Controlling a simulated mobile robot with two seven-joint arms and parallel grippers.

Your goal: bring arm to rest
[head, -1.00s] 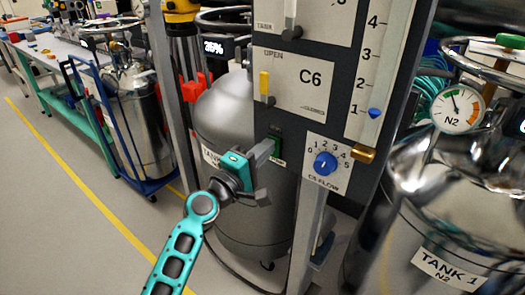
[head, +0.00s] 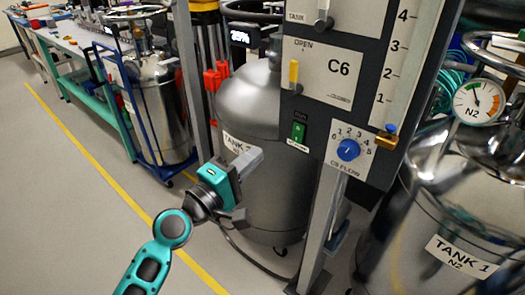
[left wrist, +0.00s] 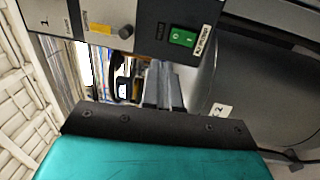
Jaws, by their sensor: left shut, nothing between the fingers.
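My left gripper (head: 250,163) is in the middle of the head view, on my teal arm that comes in from the lower left. It is shut and empty. It hangs in front of the grey tank 2 (head: 250,105), below and to the left of the control panel (head: 370,65), apart from the panel face. In the left wrist view the closed fingers (left wrist: 163,88) point toward the panel's underside, near a green switch (left wrist: 183,38). My right gripper does not show.
The panel carries a yellow lever (head: 294,73), a green switch (head: 298,132) and a blue flow knob (head: 348,150). The shiny tank 1 (head: 440,215) stands at right. A blue cart with a tank (head: 160,110) and a workbench (head: 75,40) stand at left. The floor at lower left is clear.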

